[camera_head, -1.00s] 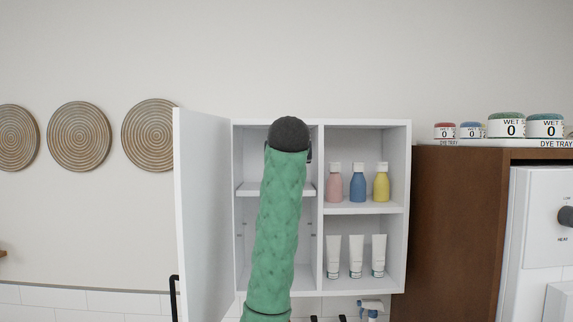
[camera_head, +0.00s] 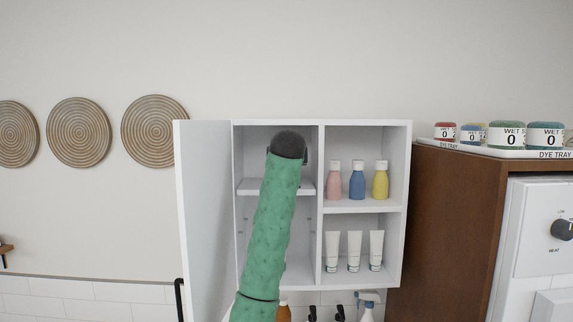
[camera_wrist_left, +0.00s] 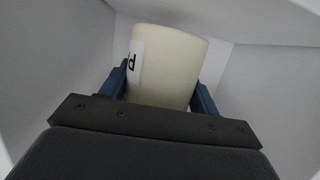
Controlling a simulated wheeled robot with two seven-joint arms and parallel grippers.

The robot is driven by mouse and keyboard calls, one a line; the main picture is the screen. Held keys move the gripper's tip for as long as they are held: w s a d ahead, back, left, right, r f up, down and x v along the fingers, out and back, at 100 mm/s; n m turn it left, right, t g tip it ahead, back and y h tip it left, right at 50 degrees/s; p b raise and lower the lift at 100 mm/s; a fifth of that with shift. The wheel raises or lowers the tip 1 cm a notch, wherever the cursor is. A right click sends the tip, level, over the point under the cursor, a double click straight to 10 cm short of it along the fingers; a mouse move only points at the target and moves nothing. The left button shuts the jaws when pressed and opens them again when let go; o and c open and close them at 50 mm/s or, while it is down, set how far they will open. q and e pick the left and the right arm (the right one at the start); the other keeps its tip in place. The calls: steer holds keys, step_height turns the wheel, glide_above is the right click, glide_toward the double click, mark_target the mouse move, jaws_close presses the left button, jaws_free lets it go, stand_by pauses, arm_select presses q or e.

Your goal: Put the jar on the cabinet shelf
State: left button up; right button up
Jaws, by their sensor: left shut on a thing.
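In the left wrist view, my left gripper (camera_wrist_left: 160,92) is shut on a cream jar (camera_wrist_left: 168,62) with a white label, its blue fingers on either side. Pale walls surround the jar there. In the head view, my green-sleeved left arm reaches up to the white wall cabinet (camera_head: 364,209). The dark wrist of my left gripper (camera_head: 288,146) is in front of the upper left compartment, above the left shelf (camera_head: 248,187). My arm hides the jar and the fingertips in the head view. I cannot tell whether the jar touches the shelf. My right gripper is not in view.
The cabinet door (camera_head: 207,215) stands open at the left. The right compartments hold small bottles (camera_head: 357,181) above and white tubes (camera_head: 354,252) below. A brown cabinet (camera_head: 452,220) with a tray of dye jars (camera_head: 508,136) stands at the right. Bottles stand below the cabinet.

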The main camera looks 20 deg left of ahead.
arm_select(q)
steer(key=shift+f+p, duration=0.3)
steer(key=shift+f, duration=0.35)
steer(key=shift+s+f+p, duration=0.1)
steer(key=shift+f+p, duration=0.25)
steer(key=shift+f, duration=0.2)
steer(key=o, duration=1.1)
steer(key=shift+r, duration=0.1)
